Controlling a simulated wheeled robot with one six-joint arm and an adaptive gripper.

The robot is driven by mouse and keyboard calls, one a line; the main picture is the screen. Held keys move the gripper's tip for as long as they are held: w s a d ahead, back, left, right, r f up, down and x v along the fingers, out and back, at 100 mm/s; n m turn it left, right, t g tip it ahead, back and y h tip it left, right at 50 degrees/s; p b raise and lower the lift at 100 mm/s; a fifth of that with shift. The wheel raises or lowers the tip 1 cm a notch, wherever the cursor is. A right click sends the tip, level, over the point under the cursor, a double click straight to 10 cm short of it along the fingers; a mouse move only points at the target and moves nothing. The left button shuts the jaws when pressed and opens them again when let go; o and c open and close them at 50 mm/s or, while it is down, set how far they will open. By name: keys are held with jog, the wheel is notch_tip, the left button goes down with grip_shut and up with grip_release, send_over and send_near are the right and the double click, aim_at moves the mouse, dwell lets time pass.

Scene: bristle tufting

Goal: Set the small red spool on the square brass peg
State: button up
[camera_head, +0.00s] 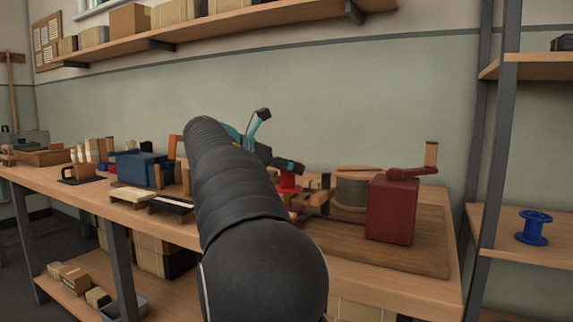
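A small red spool (287,183) shows just right of my dark arm, near the middle of the workbench. My gripper (290,167) is a small dark shape at the arm's far end, directly above the spool in the picture. The fingers are too small and dark to tell whether they are open, shut or touching the spool. I cannot make out the square brass peg; my arm covers much of the bench's middle.
A blue box (143,169) stands left of my arm. A blue spool (533,228) sits on the right rack.

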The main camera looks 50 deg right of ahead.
aim_at(280, 181)
jog(key=shift+f+b, duration=0.3)
jog(key=shift+f, duration=0.85)
jog(key=shift+p, duration=0.5)
jog(key=shift+f, duration=0.95)
dwell(1.0)
jog(key=o, duration=1.2)
jog(key=v, duration=1.2)
